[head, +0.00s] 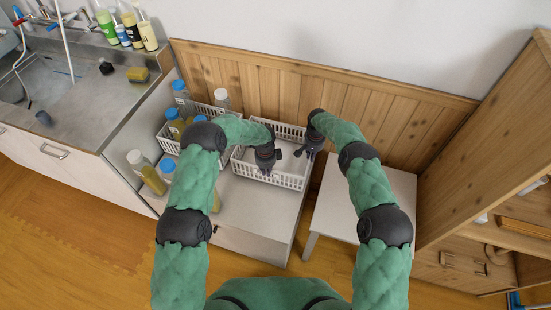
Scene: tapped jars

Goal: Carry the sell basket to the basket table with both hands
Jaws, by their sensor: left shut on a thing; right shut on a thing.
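A white slatted basket (290,181) is at the right part of the white counter (250,215); the part of its inside that I can see looks empty. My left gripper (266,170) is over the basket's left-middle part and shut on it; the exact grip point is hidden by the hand. My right gripper (306,152) is shut on the basket at its right side. I cannot tell whether the basket rests on the counter or is slightly lifted. A small white table (385,195) stands to the right, lower than the counter, partly behind my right arm.
A second white basket (168,143) with several blue-capped and white-capped jars stands left of the held one. Loose jars (146,172) stand at the counter's front left. A sink (60,95) is far left, wooden shelving (490,150) far right. A wood-panelled wall (400,120) closes the back.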

